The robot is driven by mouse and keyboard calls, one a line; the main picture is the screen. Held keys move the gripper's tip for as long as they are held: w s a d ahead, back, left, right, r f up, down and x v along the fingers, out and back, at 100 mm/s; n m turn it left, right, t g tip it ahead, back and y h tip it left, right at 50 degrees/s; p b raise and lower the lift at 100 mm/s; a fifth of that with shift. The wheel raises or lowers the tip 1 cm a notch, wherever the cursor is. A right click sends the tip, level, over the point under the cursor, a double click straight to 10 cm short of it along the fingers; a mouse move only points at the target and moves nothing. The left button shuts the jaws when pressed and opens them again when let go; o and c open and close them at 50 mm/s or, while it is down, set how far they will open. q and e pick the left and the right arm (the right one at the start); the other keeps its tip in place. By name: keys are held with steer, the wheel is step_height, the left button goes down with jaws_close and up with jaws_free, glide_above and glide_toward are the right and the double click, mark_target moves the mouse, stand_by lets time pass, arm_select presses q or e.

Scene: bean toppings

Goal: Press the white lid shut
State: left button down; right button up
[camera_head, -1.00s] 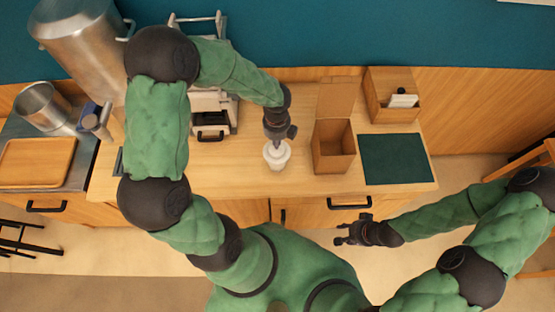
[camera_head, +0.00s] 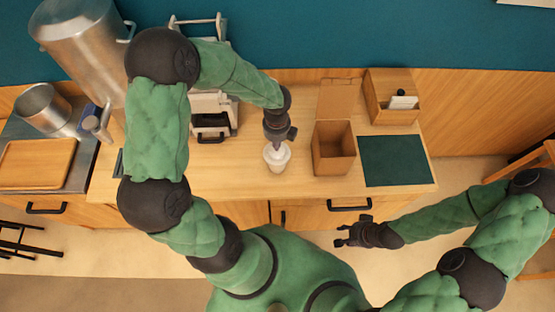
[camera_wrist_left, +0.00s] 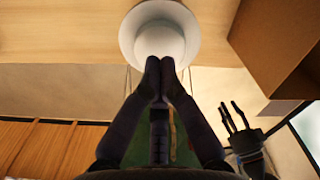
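The white lid (camera_head: 275,160) sits on a white cup (camera_head: 277,169) standing upright on the wooden counter. In the left wrist view the round white lid (camera_wrist_left: 158,20) is at the top middle. My left gripper (camera_head: 277,146) is directly above the lid, pointing down. In the left wrist view its fingertips (camera_wrist_left: 160,66) are together with nothing between them, overlapping the lid's near edge. I cannot tell whether they touch it or whether the lid is fully seated. My right gripper (camera_head: 343,236) is open and empty, in front of the counter, away from the cup.
An open cardboard box (camera_head: 333,160) stands close to the right of the cup. A dark green mat (camera_head: 396,160) and a wooden holder (camera_head: 391,113) are further right. A machine (camera_head: 212,118) stands behind left. The counter left of the cup is mostly clear.

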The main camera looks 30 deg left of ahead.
arm_select(q)
steer(key=shift+f+b, duration=0.7)
steer(key=shift+f, duration=0.4)
steer(key=shift+r, duration=0.2)
stand_by(0.4)
step_height(320, 180, up, 5)
steer(key=p, duration=0.5)
steer(key=shift+f, duration=0.1)
steer(key=shift+s, duration=0.1)
